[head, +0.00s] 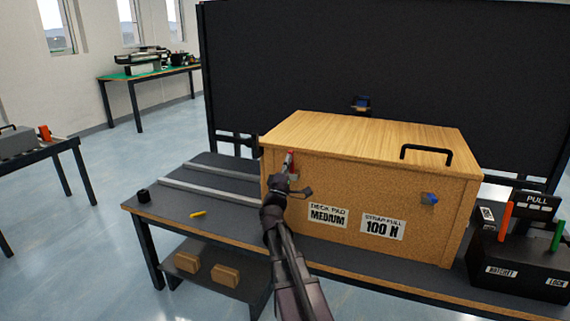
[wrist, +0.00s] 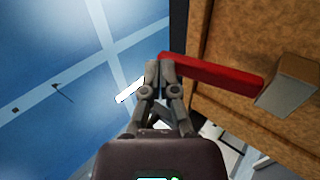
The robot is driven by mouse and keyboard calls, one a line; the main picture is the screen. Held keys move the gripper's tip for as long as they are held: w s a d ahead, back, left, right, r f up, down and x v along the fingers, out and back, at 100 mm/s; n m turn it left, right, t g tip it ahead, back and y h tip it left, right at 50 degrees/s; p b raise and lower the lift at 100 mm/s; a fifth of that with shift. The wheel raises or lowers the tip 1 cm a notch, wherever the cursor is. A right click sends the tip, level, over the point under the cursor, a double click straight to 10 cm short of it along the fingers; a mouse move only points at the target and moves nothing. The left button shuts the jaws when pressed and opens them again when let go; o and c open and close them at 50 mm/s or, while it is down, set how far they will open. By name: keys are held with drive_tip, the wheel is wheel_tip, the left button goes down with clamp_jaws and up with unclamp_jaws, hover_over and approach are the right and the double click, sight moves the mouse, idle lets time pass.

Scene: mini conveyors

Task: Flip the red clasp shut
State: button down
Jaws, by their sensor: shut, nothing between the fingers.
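The red clasp (head: 290,158) is on the front face of the wooden box (head: 345,190), near its left end. In the wrist view the clasp (wrist: 215,75) is a long red bar standing out from a metal mount (wrist: 288,82) on the box face. My gripper (head: 288,176) is just below the clasp in the head view. In the wrist view my gripper's fingers (wrist: 160,66) are together and empty, with their tips at the free end of the red bar. I cannot tell whether they touch it. My gripper partly hides the clasp's lower part in the head view.
The box stands on a dark table (head: 180,212) with two metal rails (head: 205,191). A blue latch (head: 429,199) is at the box's right front, and a black handle (head: 427,150) is on its lid. A black lever unit (head: 515,260) stands at right.

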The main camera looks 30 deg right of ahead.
drive_tip(key=shift+w+d+r, duration=0.35)
drive_tip(key=shift+w+d, duration=0.05)
drive_tip(key=shift+d, duration=0.2)
idle(0.3)
drive_tip(key=s+a, duration=0.8)
drive_tip(key=a, duration=0.3)
drive_tip(key=shift+s+p, duration=0.25)
drive_tip(key=shift+p, duration=0.05)
idle(0.6)
